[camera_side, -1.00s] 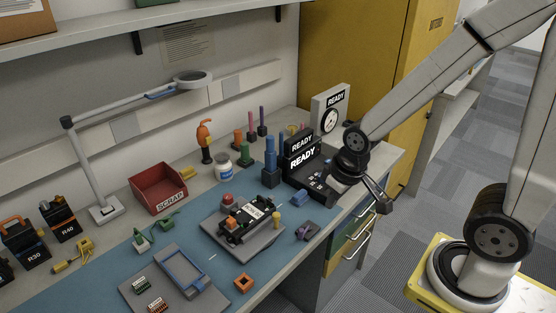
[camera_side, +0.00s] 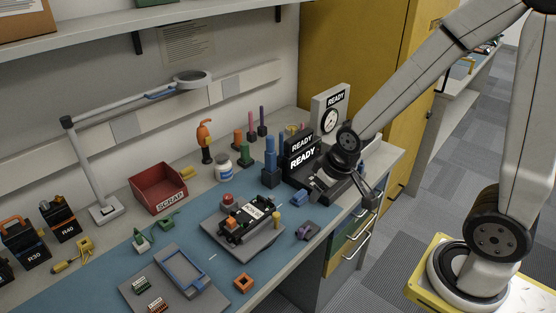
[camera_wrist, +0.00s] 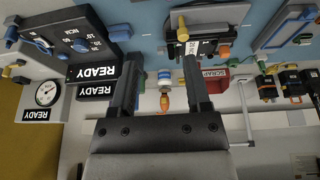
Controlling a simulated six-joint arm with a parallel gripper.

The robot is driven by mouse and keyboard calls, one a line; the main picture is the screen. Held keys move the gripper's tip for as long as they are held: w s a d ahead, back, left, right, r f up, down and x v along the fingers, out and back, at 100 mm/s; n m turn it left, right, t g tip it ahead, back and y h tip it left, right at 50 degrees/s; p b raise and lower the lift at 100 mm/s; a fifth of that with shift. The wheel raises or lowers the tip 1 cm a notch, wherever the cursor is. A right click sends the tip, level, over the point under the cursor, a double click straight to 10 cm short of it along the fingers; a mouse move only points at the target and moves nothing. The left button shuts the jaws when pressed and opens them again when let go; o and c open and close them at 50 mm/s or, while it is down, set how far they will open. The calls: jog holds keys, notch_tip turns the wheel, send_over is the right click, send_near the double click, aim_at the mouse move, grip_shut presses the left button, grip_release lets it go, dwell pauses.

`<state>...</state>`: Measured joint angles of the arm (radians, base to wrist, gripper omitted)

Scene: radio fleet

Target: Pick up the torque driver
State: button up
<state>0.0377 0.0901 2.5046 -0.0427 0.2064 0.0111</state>
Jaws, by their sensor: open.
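An upright orange-handled tool on a dark base (camera_side: 205,138), which looks like the torque driver, stands at the back of the bench in the side view, right of the red scrap bin. In the wrist view, which is upside down, this orange tool (camera_wrist: 164,103) shows between my fingers, well beyond them. My gripper (camera_side: 345,194) is open and empty above the bench's right end, in front of the READY boxes. In the wrist view my gripper's two fingers (camera_wrist: 160,62) are spread apart with nothing between them. The side view partly hides the fingertips.
A white jar (camera_side: 223,168) stands close to the orange tool. Blue posts (camera_side: 270,165) and READY boxes (camera_side: 302,157) stand between my gripper and it. A fixture with a circuit assembly (camera_side: 245,222) lies on the blue mat, with a red bin (camera_side: 158,188) further left.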

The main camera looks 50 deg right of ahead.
jog(key=w+d+f+t, duration=0.3)
jog(key=w+d+t, duration=0.15)
jog(key=w, duration=0.65)
jog(key=t, duration=0.5)
send_near(274, 157)
jog(key=w, duration=0.3)
jog(key=shift+w+d+f+t, duration=0.2)
jog(key=shift+w+f+t, duration=0.05)
jog(key=shift+f, duration=0.35)
jog(key=shift+w, duration=0.1)
jog(key=shift+x, duration=1.25)
jog(key=shift+f, duration=0.1)
jog(key=shift+x, duration=2.55)
jog(key=shift+a+f, duration=0.1)
jog(key=shift+a, duration=0.1)
